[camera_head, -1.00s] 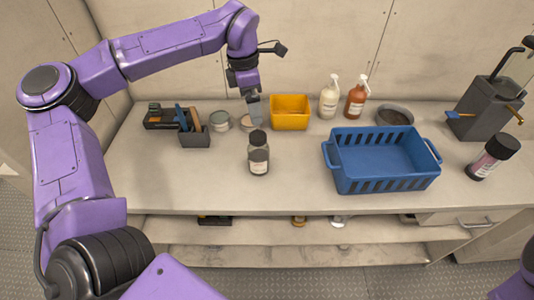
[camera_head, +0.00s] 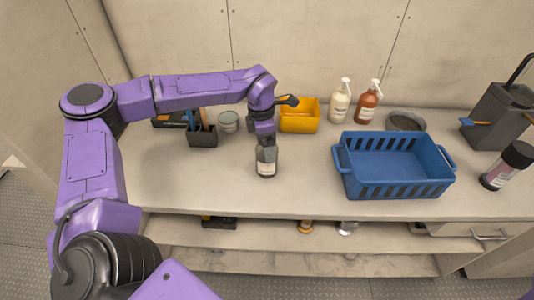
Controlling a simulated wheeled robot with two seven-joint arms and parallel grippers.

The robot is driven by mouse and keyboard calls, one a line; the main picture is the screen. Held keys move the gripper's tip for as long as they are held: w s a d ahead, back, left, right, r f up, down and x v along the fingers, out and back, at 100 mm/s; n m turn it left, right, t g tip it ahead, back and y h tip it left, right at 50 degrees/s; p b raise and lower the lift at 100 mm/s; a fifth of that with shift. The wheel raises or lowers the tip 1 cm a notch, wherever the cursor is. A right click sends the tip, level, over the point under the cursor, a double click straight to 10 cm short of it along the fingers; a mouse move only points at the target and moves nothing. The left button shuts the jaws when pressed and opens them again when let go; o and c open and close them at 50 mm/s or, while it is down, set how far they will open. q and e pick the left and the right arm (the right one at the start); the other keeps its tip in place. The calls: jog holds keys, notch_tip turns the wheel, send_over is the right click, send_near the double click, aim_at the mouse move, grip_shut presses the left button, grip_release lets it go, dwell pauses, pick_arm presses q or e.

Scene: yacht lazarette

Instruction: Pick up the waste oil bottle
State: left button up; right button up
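A dark grey bottle with a pale label, which I take as the waste oil bottle (camera_head: 266,167), stands upright on the bench left of the blue basket. My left gripper (camera_head: 265,147) points down at its top, in line with its neck and cap. The gripper hides the cap, and the fingers blend with the dark bottle. I cannot tell whether they are open, or touching the bottle. My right gripper is out of view.
A blue basket (camera_head: 348,182) and a yellow bin (camera_head: 299,121) stand near the bottle. Two pump bottles (camera_head: 340,102) (camera_head: 368,103), a dark bowl (camera_head: 406,121), a black-capped canister (camera_head: 507,166) and a grey tool holder (camera_head: 202,137) also stand there. The bench front (camera_head: 200,190) is clear.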

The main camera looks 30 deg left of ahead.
pick_arm(q)
jog(key=shift+f, duration=0.55)
jog(key=c, duration=1.4)
jog(key=shift+o, duration=0.2)
jog(key=shift+r, duration=0.1)
